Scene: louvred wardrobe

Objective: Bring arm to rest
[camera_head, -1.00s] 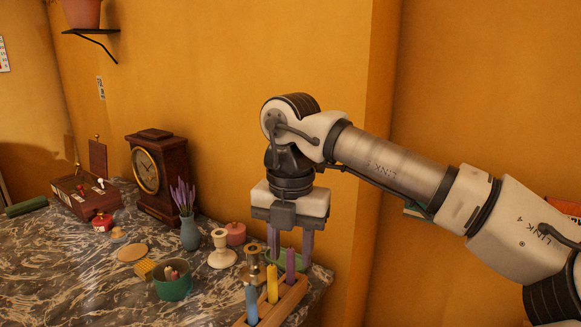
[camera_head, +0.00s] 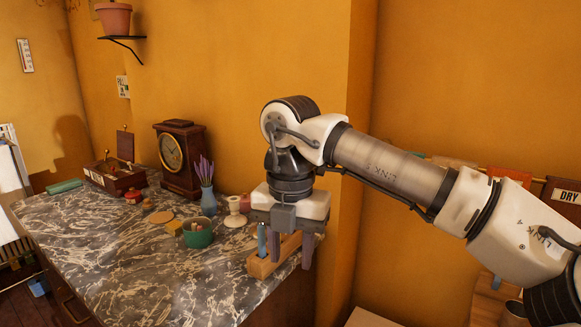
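My arm comes in from the right, bent at the wrist. My gripper (camera_head: 291,252) points straight down over the right end of the marble counter (camera_head: 135,262). Its two fingers are apart, and I see nothing held between them. The gripper overlaps a wooden candle holder (camera_head: 264,268) in the picture. A blue candle (camera_head: 262,238) stands in the holder, just left of the fingers. The other candles are hidden behind the gripper. I cannot tell whether the fingers touch the holder.
The wall corner (camera_head: 345,150) is close behind the arm. The counter's front left is clear.

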